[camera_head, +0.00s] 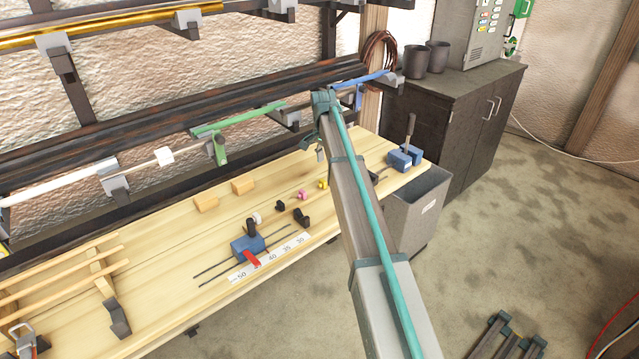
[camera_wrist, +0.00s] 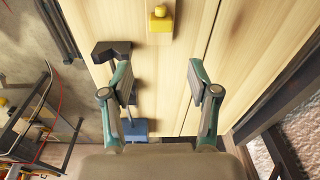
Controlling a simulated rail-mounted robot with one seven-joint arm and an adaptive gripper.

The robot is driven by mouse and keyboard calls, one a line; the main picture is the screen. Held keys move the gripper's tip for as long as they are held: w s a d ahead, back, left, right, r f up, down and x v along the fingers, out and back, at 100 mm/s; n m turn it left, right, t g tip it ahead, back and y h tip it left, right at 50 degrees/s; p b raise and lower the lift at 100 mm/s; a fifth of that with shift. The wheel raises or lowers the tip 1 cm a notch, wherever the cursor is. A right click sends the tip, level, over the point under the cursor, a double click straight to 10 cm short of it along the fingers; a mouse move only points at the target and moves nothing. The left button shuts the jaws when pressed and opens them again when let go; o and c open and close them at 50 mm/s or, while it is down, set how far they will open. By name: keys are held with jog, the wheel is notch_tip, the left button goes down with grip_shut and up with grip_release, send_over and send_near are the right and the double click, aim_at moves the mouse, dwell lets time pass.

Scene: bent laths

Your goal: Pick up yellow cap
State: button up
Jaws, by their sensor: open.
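The yellow cap (camera_head: 323,184) is small and sits on the wooden bench top, just left of my arm in the head view. In the wrist view a yellow block with a round knob on top (camera_wrist: 160,21) is at the upper middle, on the pale wood; it seems to be the cap. My gripper (camera_wrist: 162,86) is open and empty, its two fingers spread apart below the yellow piece in the picture, not around it. In the head view my gripper (camera_head: 320,152) shows above the bench, partly hidden by my arm.
A pink piece (camera_head: 303,194) and black pieces (camera_head: 300,217) lie left of the cap. A blue block with a red handle (camera_head: 248,246) stands further left. A rack with bars (camera_head: 210,133) runs along the back.

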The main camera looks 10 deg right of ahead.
aim_at(322, 181)
jog(key=shift+s+a+r+m+g+y, duration=0.1)
jog(key=shift+s+a+m+g+y, duration=0.15)
jog(key=shift+a, duration=0.25)
jog(key=shift+s+a+r+m+g+y, duration=0.1)
jog(key=shift+s+a+g+y, duration=0.05)
jog(key=shift+s+a, duration=0.25)
jog(key=shift+a+f, duration=0.1)
jog(key=shift+f, duration=0.3)
jog(key=shift+w+f+p, duration=0.15)
jog(key=shift+f+p, duration=1.55)
jog(key=shift+f, duration=1.65)
jog(key=c, duration=0.9)
